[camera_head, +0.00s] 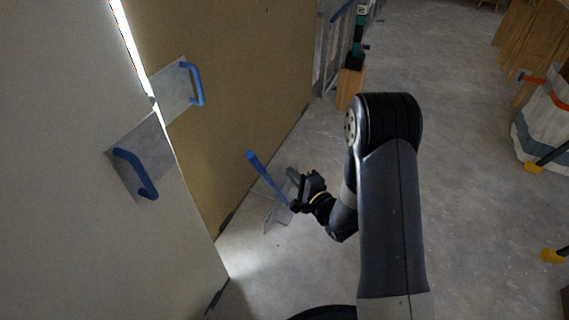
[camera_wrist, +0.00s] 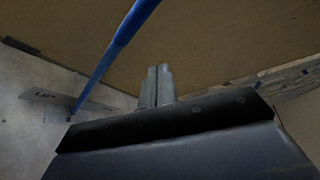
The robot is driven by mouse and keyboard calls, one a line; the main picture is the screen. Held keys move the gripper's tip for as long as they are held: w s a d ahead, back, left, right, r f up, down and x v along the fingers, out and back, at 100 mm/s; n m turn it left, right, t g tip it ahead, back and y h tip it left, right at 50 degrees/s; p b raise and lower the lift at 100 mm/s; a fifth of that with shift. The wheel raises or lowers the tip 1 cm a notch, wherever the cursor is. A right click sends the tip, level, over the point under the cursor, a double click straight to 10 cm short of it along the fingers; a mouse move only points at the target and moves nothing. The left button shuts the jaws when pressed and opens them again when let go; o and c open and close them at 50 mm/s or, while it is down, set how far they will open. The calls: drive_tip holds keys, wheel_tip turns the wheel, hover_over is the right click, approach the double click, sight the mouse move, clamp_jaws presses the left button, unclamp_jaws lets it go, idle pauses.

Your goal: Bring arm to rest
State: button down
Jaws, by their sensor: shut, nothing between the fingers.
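My arm reaches forward from the bottom right of the head view and bends down toward the floor. My gripper (camera_head: 292,176) is low, beside a blue bar (camera_head: 266,178) that slants up from a grey metal plate (camera_head: 279,214) near the floor. In the wrist view the gripper fingers (camera_wrist: 157,84) are together with nothing between them. The blue bar (camera_wrist: 113,49) passes to their left, and they look apart from it. The grey plate (camera_wrist: 60,99) shows at the left of the wrist view.
A white panel (camera_head: 60,230) and a brown panel (camera_head: 240,60) stand at the left, each with a blue handle (camera_head: 137,176) (camera_head: 195,84). A wooden block (camera_head: 350,86) with a green tool stands behind my arm. A white sack (camera_head: 545,125) is at the right. Floor between is clear.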

drive_tip(key=shift+s+d, duration=0.2)
